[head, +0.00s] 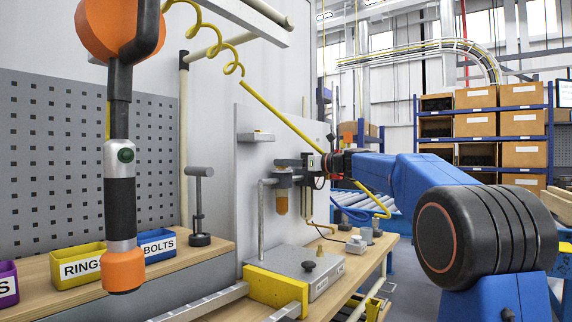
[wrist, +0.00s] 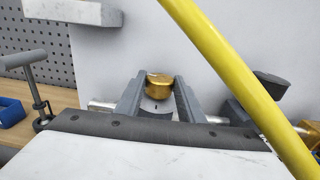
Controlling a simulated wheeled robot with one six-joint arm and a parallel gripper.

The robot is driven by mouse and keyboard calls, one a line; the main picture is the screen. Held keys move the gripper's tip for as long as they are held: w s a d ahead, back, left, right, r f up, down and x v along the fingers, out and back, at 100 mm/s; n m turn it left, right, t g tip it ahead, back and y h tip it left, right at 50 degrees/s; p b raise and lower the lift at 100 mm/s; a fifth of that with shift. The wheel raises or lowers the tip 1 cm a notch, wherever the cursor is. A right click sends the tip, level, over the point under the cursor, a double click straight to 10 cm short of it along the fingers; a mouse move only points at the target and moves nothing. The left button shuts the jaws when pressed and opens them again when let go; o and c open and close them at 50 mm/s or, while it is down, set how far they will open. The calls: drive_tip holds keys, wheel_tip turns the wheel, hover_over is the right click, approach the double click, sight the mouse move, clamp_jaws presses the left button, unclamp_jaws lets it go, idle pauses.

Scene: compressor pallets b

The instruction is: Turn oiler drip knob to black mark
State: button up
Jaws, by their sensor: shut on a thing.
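The brass oiler drip knob (wrist: 159,92) shows in the wrist view between the tips of my two grey fingers. My gripper (wrist: 161,78) is shut on it. A small dark tick (wrist: 156,107) shows on the pale surface just below the knob; I cannot tell whether it is the black mark or whether the knob lines up with it. In the head view, the oiler's amber bowl (head: 281,202) hangs below its grey body, with my gripper (head: 291,163) at its top. The knob is hidden there by the gripper.
A yellow coiled hose (head: 290,128) runs down past my wrist and crosses the right of the wrist view (wrist: 245,80). A grey box with a black knob (head: 307,275) stands below the oiler. Yellow and blue bins (head: 78,270) stand on the bench at left.

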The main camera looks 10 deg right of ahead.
drive_tip(key=n+g+y, duration=0.1)
drive_tip(key=n+g, duration=0.1)
drive_tip(key=n+g+y, duration=0.2)
drive_tip(key=g, duration=0.1)
drive_tip(key=w+n+g+y, duration=0.1)
drive_tip(key=n+g+y, duration=0.1)
drive_tip(key=g, duration=0.1)
drive_tip(key=shift+d+f, duration=0.1)
drive_tip(key=shift+d, duration=0.2)
drive_tip(key=shift+g, duration=0.3)
drive_tip(key=o, duration=1.1)
drive_tip(key=shift+c, duration=0.2)
drive_tip(key=shift+d, duration=0.1)
drive_tip(key=v, duration=1.7)
drive_tip(key=shift+d+f, duration=0.1)
